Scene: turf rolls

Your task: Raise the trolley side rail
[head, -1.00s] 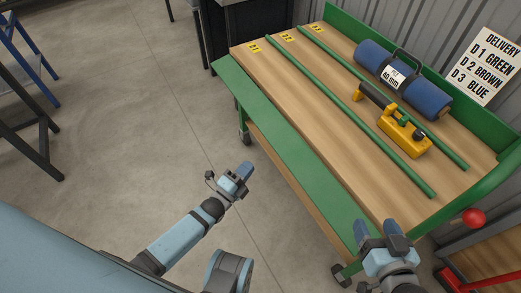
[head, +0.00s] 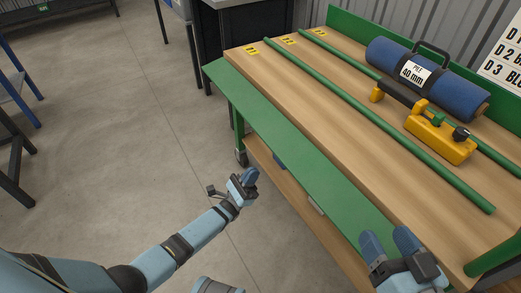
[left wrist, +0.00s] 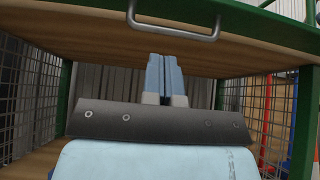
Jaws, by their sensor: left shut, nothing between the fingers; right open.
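The trolley's green side rail (head: 290,150) is a long flat panel along the trolley's left side, sloping down and outward below the wooden deck. A small pale piece (head: 316,206) shows at its lower edge in the head view. In the left wrist view a grey U-shaped handle (left wrist: 173,35) crosses the top, above and beyond my fingertips. My left gripper (head: 250,176) is shut and empty, left of and apart from the rail; its closed fingers (left wrist: 163,62) point toward the trolley. My right gripper (head: 388,242) is open and empty, over the rail's near end.
On the wooden deck (head: 330,130) lie two green rods (head: 370,115), a blue roll (head: 440,80) with a white label, and a yellow tool (head: 440,136). A wooden lower shelf (head: 270,172) is below. A dark cabinet (head: 240,30) stands behind.

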